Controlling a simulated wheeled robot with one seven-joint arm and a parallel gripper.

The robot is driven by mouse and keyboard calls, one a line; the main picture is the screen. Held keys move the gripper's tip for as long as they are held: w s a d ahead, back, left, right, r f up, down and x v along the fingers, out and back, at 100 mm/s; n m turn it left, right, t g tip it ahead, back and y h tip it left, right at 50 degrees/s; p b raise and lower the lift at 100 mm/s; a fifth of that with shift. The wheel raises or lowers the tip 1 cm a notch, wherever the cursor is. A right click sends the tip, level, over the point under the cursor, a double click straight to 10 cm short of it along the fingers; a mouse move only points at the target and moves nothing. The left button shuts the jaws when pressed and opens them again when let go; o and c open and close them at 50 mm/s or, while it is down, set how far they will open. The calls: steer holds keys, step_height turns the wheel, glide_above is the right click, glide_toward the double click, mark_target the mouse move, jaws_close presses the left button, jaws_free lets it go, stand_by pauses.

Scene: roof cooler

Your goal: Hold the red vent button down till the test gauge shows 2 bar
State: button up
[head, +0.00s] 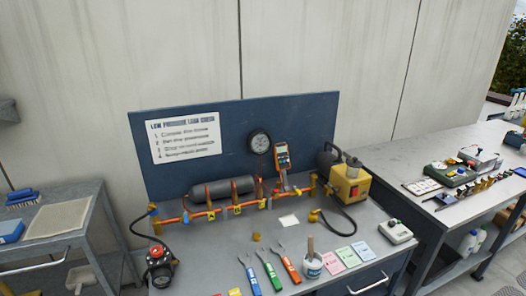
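A round black dial gauge (260,142) is mounted on the blue back panel; its reading is too small to tell. An orange handheld meter (282,157) with a small screen stands just right of it, also unreadable. I cannot tell which is the test gauge. A copper pipe run (225,211) with yellow fittings crosses the bench in front of a dark grey cylinder (230,190). A black device with a red part (158,264) stands at the bench's left front, joined by a black hose. I cannot clearly make out a red vent button. My gripper is not in view.
A yellow pump (351,186) stands at the bench's right with a hose. Wrenches (268,270), a cup (312,265), coloured cards (347,256) and a pale box (395,231) lie along the front. Side tables stand left (75,212) and right (415,160).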

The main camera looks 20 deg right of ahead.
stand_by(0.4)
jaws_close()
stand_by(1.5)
